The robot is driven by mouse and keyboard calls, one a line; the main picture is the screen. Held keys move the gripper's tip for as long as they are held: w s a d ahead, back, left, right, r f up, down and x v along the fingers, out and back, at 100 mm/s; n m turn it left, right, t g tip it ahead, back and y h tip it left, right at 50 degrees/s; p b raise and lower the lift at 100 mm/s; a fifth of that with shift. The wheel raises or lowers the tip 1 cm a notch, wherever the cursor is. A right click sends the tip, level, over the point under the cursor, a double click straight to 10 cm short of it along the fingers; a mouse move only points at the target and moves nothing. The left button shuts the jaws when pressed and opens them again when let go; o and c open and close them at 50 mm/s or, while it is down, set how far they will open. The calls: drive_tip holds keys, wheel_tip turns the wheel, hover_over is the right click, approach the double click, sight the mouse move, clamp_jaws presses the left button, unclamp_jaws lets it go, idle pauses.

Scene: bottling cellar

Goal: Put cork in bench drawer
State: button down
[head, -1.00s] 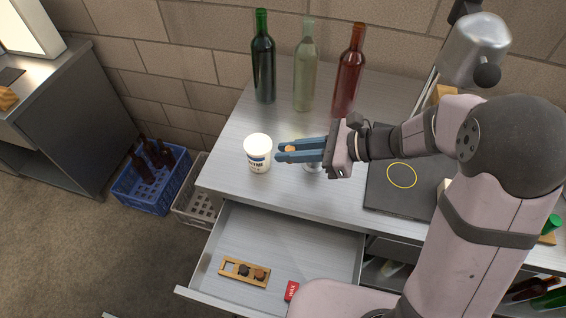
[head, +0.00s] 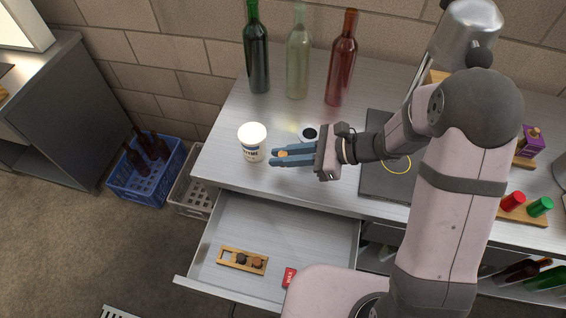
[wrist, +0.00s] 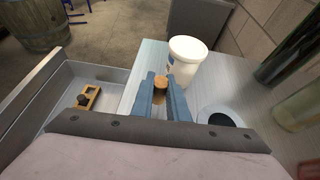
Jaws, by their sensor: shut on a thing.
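A small tan cork (wrist: 160,83) is held between the blue fingertips of my gripper (wrist: 160,88) in the wrist view. In the head view my gripper (head: 283,155) is shut on the cork (head: 283,154), above the bench top just right of the white tub. The bench drawer (head: 318,233) is pulled open below the bench's front edge, to the lower left of my gripper. Its left part also shows in the wrist view (wrist: 60,112). Inside it lie a wooden rack (head: 230,263) with dark round pieces and a red packet (head: 289,277).
A white tub (head: 252,146) stands left of my gripper. Green, clear and red bottles (head: 342,60) stand at the back of the bench. A dark mat (head: 385,185) lies to the right. The drawer's middle is clear. A blue crate (head: 140,180) is on the floor.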

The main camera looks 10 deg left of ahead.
drive_tip(key=shift+f, duration=1.9)
drive_tip(key=shift+f, duration=0.15)
drive_tip(key=c, duration=1.7)
unclamp_jaws()
